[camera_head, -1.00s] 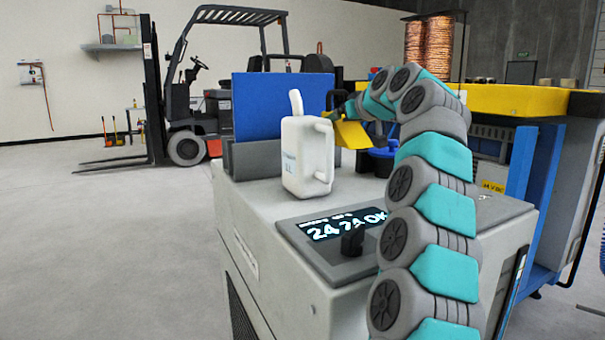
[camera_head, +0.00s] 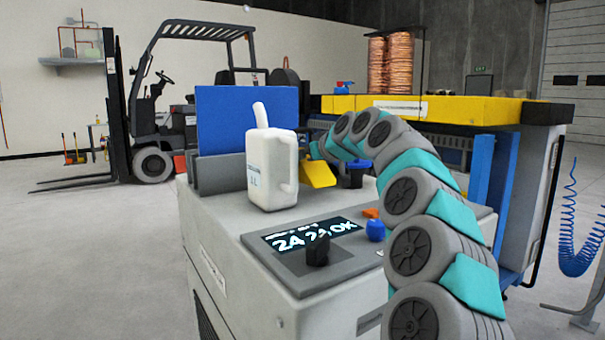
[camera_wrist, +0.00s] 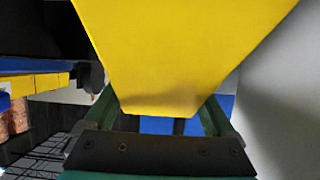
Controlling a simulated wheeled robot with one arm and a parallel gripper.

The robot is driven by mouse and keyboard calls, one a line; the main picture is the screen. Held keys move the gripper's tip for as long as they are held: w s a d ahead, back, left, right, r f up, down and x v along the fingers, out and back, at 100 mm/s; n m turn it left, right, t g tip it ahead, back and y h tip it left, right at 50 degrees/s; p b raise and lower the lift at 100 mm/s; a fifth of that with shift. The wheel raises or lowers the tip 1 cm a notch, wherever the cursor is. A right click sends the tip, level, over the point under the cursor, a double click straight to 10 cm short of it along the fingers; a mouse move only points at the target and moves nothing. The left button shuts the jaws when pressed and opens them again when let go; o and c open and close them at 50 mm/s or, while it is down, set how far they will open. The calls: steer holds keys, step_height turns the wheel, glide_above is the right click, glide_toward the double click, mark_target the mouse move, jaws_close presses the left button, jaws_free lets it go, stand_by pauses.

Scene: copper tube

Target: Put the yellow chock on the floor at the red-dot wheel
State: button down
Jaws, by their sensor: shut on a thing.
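The yellow chock (camera_head: 318,173) is held up in the air just right of the white jug. My gripper (camera_wrist: 158,112) is shut on it; in the wrist view the chock (camera_wrist: 180,50) fills the upper middle between the two green fingers. In the head view the gripper is mostly hidden behind the chock and my arm. I cannot make out a red dot on any wheel.
The white jug (camera_head: 270,168) stands on a grey cabinet (camera_head: 240,235) with a display (camera_head: 308,236) and a knob. A blue panel (camera_head: 245,110) stands behind it. A yellow-topped bench (camera_head: 450,108) with copper coils is behind my arm. The floor (camera_head: 80,245) at left is open.

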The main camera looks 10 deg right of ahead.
mark_target(303, 173)
steer(key=shift+f, duration=1.6)
steer(key=shift+f, duration=0.15)
jaws_free()
